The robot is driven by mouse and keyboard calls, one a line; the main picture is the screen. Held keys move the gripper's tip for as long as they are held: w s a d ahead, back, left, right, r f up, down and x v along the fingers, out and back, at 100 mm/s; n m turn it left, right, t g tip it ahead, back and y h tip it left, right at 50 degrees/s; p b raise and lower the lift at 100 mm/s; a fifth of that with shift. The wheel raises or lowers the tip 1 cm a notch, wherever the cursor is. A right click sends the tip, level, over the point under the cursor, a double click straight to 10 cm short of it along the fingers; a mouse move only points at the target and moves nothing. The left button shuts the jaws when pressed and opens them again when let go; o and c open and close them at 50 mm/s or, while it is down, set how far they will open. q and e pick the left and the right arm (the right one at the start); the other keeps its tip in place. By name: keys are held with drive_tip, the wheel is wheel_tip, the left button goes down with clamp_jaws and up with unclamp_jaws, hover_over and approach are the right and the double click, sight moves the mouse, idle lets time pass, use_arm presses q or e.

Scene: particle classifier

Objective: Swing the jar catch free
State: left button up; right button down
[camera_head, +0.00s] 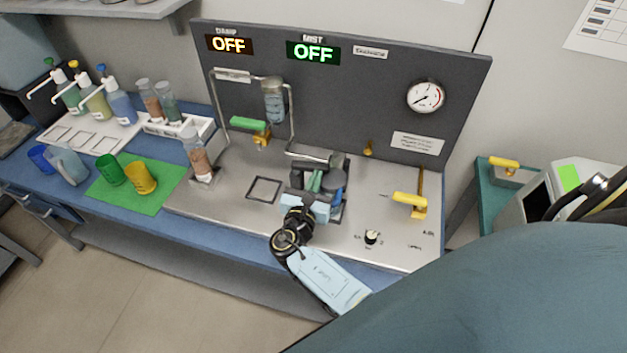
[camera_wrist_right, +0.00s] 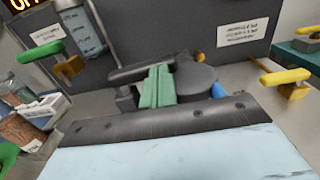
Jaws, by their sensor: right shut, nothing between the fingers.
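My right gripper (camera_head: 315,180) reaches in from the front over the metal bench. Its two green fingers are together in the wrist view (camera_wrist_right: 157,72), with nothing between them. Beyond and beside the fingertips is a dark clamp-like fitting with a dark bar (camera_wrist_right: 138,73) and a dark round lid-like part (camera_wrist_right: 196,78). A bit of blue (camera_wrist_right: 218,90) shows behind that part. The bar lies close to the fingertips; I cannot tell whether they touch. I cannot tell which part is the jar catch. The gripper hides much of the fitting in the head view. My left gripper is not in view.
A clear cylinder (camera_head: 275,100) hangs in a pipe frame at the left, above a green handle (camera_head: 248,123). A yellow handle (camera_head: 410,203) stands to the right, with a small knob (camera_head: 372,237) in front. A tube (camera_head: 197,155) stands at the bench's left. The dark panel (camera_head: 380,90) closes the back.

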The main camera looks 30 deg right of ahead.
drive_tip(key=shift+a, duration=0.15)
drive_tip(key=shift+s+a, duration=0.25)
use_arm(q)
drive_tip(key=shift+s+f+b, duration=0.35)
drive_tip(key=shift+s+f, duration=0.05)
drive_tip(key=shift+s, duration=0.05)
use_arm(e)
drive_tip(key=s+d+v, duration=0.1)
drive_tip(key=v, duration=1.2)
drive_tip(key=shift+s+d, duration=0.25)
drive_tip(key=shift+s, duration=0.05)
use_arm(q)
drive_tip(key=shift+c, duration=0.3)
